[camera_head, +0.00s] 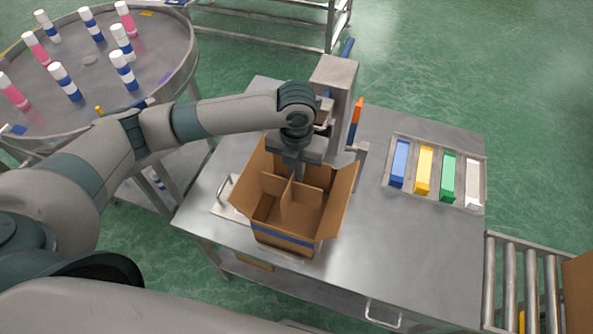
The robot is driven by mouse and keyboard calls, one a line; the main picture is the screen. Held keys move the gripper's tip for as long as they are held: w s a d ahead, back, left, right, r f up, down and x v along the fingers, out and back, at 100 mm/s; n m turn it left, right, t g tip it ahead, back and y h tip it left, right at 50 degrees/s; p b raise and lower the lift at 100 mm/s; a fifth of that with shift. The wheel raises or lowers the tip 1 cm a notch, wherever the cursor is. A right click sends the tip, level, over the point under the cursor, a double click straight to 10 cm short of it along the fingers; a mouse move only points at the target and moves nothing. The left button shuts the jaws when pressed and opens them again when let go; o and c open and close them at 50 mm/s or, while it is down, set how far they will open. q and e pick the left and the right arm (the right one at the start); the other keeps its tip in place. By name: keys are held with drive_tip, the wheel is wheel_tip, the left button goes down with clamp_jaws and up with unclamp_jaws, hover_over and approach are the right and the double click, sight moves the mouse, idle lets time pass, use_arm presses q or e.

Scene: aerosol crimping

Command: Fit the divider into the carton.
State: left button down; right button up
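The open brown carton (286,240) stands on the steel table with its flaps spread outward. The cardboard divider (288,203) is down inside the carton, its crossing panels splitting the inside into compartments. Its top edge is near the level of the carton's rim; whether it touches the bottom cannot be seen. My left gripper (293,174) points down over the carton's back half, its fingers closed about the top of the divider near where the panels cross. The gripper hides part of the divider and the back wall. My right gripper is not in view.
A steel post machine (334,78) stands just behind the carton. A tray (437,197) with blue, yellow, green and white blocks lies to the right. A round table (113,95) with several cans is at the left. A roller conveyor (511,280) is at the lower right. The table's front right (400,260) is clear.

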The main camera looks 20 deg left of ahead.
use_arm(q)
drive_tip(key=shift+f, duration=2.15)
drive_tip(key=shift+f+b, duration=5.25)
drive_tip(key=shift+f, duration=0.45)
drive_tip(key=c, duration=1.9)
unclamp_jaws()
drive_tip(key=shift+r, duration=0.15)
